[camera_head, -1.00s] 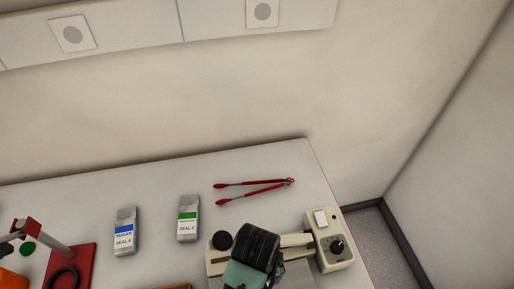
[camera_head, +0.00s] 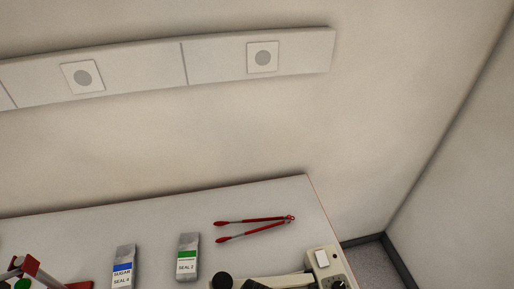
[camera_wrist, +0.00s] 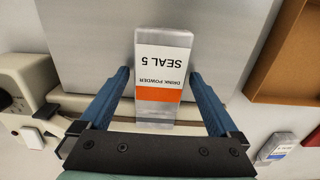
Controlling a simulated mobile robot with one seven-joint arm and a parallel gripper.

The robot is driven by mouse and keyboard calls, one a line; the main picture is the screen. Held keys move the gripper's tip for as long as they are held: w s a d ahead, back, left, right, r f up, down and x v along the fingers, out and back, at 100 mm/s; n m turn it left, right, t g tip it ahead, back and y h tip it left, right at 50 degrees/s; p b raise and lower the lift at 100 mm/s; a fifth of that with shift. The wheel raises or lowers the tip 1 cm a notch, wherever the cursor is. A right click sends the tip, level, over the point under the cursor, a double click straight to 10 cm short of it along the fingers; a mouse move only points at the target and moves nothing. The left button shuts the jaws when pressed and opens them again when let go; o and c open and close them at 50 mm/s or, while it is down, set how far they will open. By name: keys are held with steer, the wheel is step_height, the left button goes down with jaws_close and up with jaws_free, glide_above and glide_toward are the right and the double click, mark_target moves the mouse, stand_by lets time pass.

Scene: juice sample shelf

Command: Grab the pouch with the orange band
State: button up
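The pouch with the orange band (camera_wrist: 158,94) is in the wrist view, a clear-grey pouch with a white label reading "DRINK POWDER SEAL 5", upside down in the picture. My gripper (camera_wrist: 160,75) is open, with one blue finger on each side of this pouch. A small gap shows between the left fingertip and the pouch; the right fingertip is very close to it, and I cannot tell whether it touches. This pouch is not visible in the head view.
A beige machine with a knob (camera_head: 327,267) is at the right edge. A brown box (camera_wrist: 290,60) is at right in the wrist view.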

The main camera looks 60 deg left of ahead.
steer(key=c, duration=1.4)
steer(key=shift+o, duration=0.2)
steer(key=shift+r, duration=0.15)
